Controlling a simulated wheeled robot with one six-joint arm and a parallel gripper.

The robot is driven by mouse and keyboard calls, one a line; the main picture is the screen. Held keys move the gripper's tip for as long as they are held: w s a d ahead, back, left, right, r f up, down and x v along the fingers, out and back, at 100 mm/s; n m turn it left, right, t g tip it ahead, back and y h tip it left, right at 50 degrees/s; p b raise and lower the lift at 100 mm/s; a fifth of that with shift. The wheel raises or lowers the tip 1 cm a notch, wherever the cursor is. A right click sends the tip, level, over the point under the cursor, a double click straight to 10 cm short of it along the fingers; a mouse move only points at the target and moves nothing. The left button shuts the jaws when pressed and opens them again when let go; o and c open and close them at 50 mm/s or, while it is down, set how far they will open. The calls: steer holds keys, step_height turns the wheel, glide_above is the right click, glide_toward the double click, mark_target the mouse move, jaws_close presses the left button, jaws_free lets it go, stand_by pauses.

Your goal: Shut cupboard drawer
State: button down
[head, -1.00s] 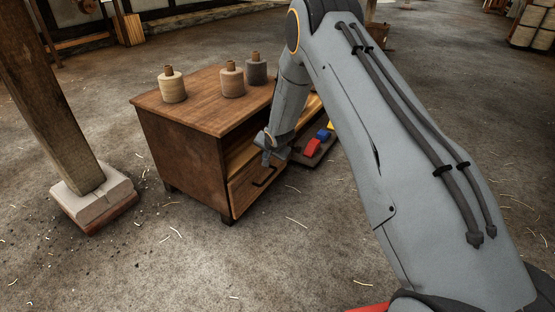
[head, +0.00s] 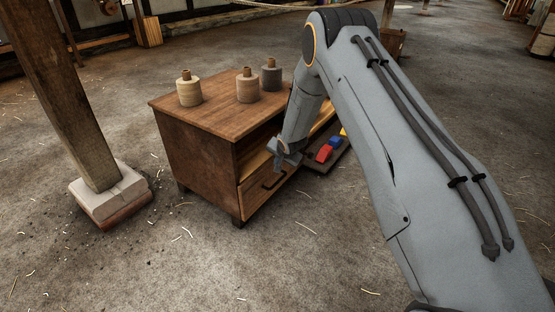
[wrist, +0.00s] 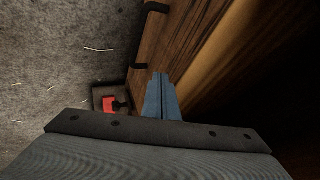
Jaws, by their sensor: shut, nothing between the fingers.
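The wooden cupboard (head: 200,150) stands left of centre in the head view. Its drawer (head: 258,193) is low in the front and has a dark bar handle (head: 272,181). The drawer front looks close to flush with the cupboard; a small gap cannot be judged. My gripper (head: 280,166) is shut and empty, close to the drawer's upper edge, just above the handle. In the wrist view the blue-grey fingers (wrist: 160,95) lie together over the wooden drawer front (wrist: 165,45), with the handle (wrist: 146,38) to their left. Whether they touch the wood cannot be told.
Several spools, one of them pale (head: 189,91), stand on the cupboard top. A dark tray (head: 323,167) with red, blue and yellow things is right of the cupboard. A wooden post on a stone base (head: 110,197) stands at left.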

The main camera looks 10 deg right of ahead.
steer(key=s+d+f+p+v, duration=0.15)
steer(key=p+v, duration=0.35)
steer(key=v, duration=0.6)
steer(key=s+a+r+n+g, duration=0.2)
steer(key=s+a+r+n, duration=0.1)
steer(key=s+a+r, duration=0.45)
steer(key=s+a+r+n+g, duration=0.1)
steer(key=s+a+r+n, duration=0.25)
steer(key=s+r, duration=0.6)
steer(key=s+a+r+n+g, duration=0.1)
steer(key=s+r+n+g, duration=0.2)
steer(key=s, duration=1.4)
steer(key=s+a+r+n+g, duration=0.1)
steer(key=s+r+n, duration=0.35)
steer(key=s, duration=1.15)
steer(key=d+r+m+p, duration=0.3)
steer(key=d+r+p, duration=0.7)
steer(key=r+p, duration=0.3)
steer(key=d+r+m+h+p, duration=0.1)
steer(key=d+r+m+p, duration=0.3)
steer(key=d+r+p, duration=0.7)
steer(key=shift+s+r+m+h+p, duration=0.25)
steer(key=shift+r+p, duration=1.35)
steer(key=shift+p, duration=1.4)
